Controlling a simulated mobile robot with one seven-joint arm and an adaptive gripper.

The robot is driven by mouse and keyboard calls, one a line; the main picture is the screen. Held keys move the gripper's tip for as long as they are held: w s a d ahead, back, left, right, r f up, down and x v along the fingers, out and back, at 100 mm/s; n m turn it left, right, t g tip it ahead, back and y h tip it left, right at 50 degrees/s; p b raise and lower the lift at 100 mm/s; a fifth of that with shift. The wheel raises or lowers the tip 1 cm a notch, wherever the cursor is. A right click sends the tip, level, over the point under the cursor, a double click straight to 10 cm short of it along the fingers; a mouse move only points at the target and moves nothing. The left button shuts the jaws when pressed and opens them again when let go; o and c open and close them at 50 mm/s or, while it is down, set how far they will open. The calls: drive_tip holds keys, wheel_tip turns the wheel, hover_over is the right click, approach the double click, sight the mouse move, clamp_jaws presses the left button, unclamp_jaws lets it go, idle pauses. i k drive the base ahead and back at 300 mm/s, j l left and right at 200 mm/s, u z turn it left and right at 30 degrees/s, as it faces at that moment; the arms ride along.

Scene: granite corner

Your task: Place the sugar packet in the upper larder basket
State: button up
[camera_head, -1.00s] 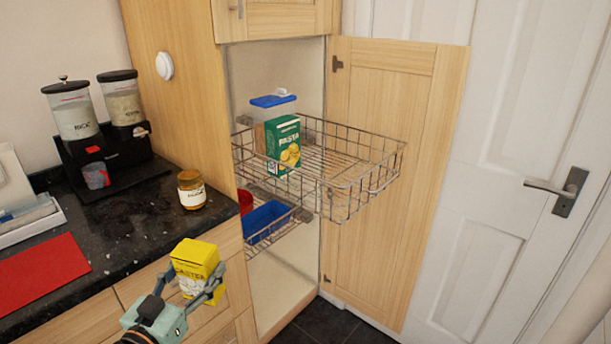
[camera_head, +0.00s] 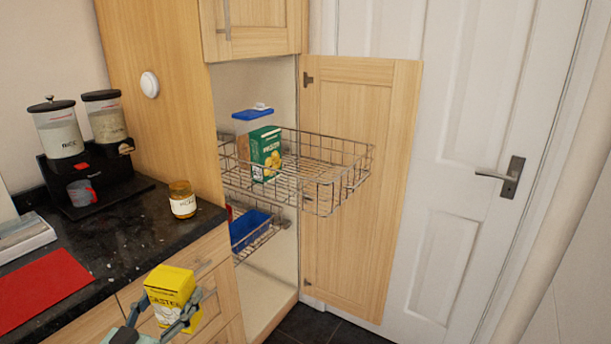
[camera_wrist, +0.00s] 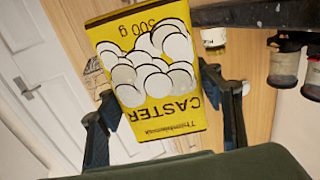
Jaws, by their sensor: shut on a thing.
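The sugar packet (camera_head: 171,291) is a yellow box marked CASTER, held upright in front of the drawers at the lower left of the head view. It fills the middle of the wrist view (camera_wrist: 152,75), where its print appears upside down. My gripper (camera_head: 172,318) is shut on it, with one finger on each side in the wrist view (camera_wrist: 165,112). The upper larder basket (camera_head: 330,190) is a wire basket pulled out of the open cupboard, to the right of and beyond the packet. It holds a green pasta box (camera_head: 265,154) and a clear blue-lidded container (camera_head: 252,117) on its left side.
The lower basket (camera_head: 262,246) holds a blue bin (camera_head: 248,228). The cupboard door (camera_head: 362,190) stands open to the right. A jar (camera_head: 182,200), a dispenser stand (camera_head: 95,180) and a red mat (camera_head: 40,289) are on the dark worktop. The upper basket's right and front are empty.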

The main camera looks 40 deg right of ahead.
sight(319, 166)
drive_tip(key=z, duration=0.95)
